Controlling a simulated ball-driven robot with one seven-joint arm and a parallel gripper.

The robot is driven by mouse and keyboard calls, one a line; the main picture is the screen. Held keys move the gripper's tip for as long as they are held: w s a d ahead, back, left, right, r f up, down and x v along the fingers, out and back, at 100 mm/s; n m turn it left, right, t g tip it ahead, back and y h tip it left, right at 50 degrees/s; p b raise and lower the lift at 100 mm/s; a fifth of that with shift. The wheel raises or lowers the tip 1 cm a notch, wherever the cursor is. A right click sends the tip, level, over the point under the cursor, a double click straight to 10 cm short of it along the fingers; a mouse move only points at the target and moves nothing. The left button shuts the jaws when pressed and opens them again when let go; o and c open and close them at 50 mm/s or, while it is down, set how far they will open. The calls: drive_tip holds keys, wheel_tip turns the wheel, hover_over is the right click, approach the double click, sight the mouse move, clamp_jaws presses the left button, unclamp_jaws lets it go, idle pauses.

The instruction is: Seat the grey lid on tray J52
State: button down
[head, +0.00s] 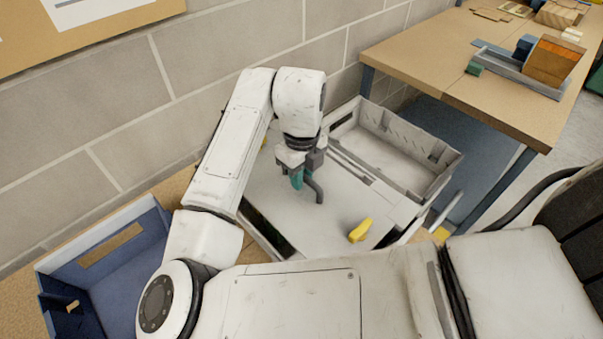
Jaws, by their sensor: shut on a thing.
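My gripper (305,183) points down in the middle of the head view, over a broad, flat light-grey panel that looks like the grey lid (290,212). A teal piece and a dark grey curved piece, perhaps a handle, show at the jaws. The jaws are shut; the exact contact is hard to see. The panel's left edge is dark. Whether it rests on a tray below is hidden. An open light-grey tray (440,186) with raised walls stands just behind and right of the panel. I cannot read any tray label, so I cannot tell which is J52.
A yellow object (360,230) lies on the panel's front right part. A blue bin (152,225) stands at the left. A wooden-topped table (440,62) with blocks in a grey tray (500,67) is at the back right. A block wall closes the rear.

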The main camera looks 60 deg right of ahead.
drive_tip(key=shift+f, duration=0.35)
drive_tip(key=c, duration=1.3)
unclamp_jaws()
drive_tip(key=shift+r+p, duration=3.65)
drive_tip(key=shift+r, duration=1.85)
